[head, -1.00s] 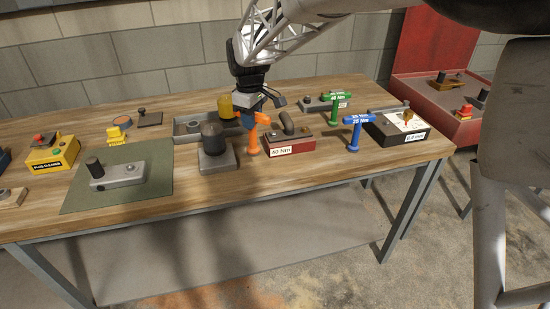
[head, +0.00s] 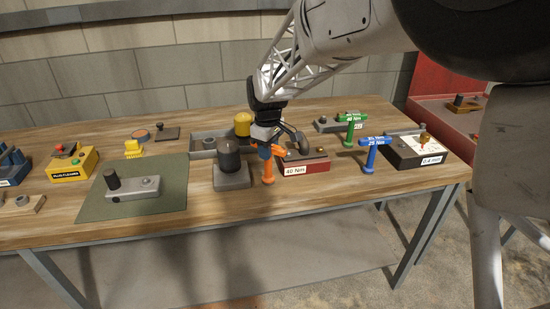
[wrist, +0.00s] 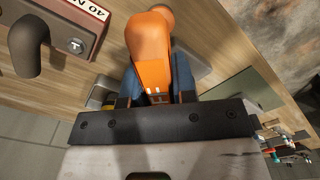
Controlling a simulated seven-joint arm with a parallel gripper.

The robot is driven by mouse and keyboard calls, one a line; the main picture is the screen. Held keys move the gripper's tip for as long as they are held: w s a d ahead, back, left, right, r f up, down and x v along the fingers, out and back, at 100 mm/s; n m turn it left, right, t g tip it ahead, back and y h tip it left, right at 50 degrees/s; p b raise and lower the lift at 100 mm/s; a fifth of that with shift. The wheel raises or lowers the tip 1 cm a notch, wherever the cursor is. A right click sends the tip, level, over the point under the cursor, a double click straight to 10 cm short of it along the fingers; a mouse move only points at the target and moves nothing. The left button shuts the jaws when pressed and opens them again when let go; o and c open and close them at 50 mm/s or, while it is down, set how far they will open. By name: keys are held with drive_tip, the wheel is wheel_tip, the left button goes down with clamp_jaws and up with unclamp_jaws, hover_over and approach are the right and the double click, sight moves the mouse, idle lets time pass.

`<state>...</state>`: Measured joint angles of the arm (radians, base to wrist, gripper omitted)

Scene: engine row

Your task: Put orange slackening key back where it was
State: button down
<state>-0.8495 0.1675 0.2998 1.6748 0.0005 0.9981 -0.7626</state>
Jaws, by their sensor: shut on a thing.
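The orange slackening key (head: 268,172) is upright in my gripper (head: 264,148), its handle at the top and its shaft pointing down. My gripper is shut on it near the handle. In the wrist view the orange key (wrist: 148,50) sits between the blue fingers of my gripper (wrist: 157,80). The key is between the grey block with a dark dome (head: 231,176) and the red 40 Nm block (head: 304,166), nearer the table's front edge. I cannot tell whether its foot touches the wood.
A blue 25 Nm key (head: 370,155) and a green key (head: 350,128) stand to the right. The 0.4 mm box (head: 418,150) is at the right end. A green mat (head: 172,202) lies left. Bare wood (head: 325,197) is free in front of the red block.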

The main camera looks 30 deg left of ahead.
sight(268, 178)
drive_tip(key=shift+f, duration=1.95)
drive_tip(key=c, duration=0.9)
unclamp_jaws()
wheel_tip(268, 178, up, 12)
drive_tip(key=shift+r, duration=0.1)
